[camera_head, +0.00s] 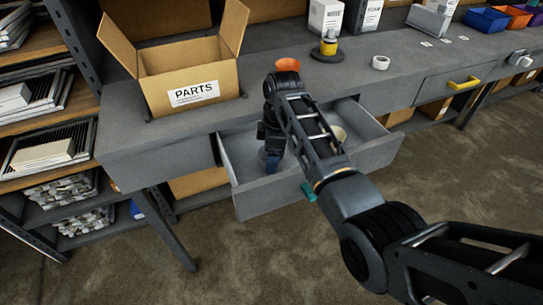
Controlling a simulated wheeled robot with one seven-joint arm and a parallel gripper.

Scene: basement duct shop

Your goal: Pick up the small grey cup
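My gripper (271,160) points down inside an open grey drawer (275,198) under the bench. Its fingers are small and partly covered by my wrist, so I cannot tell whether they are open or shut. A greyish rounded shape shows around the fingertips; it may be the small grey cup, but I cannot make it out clearly. A pale beige round item (339,133) lies in the right part of the drawer, partly hidden behind my arm.
The grey bench top (350,88) holds an open cardboard box marked PARTS (190,75), an orange item (288,65), a yellow spool (328,46) and a white roll (380,62). A closed drawer with a yellow handle (464,83) is at right. Shelves stand at left.

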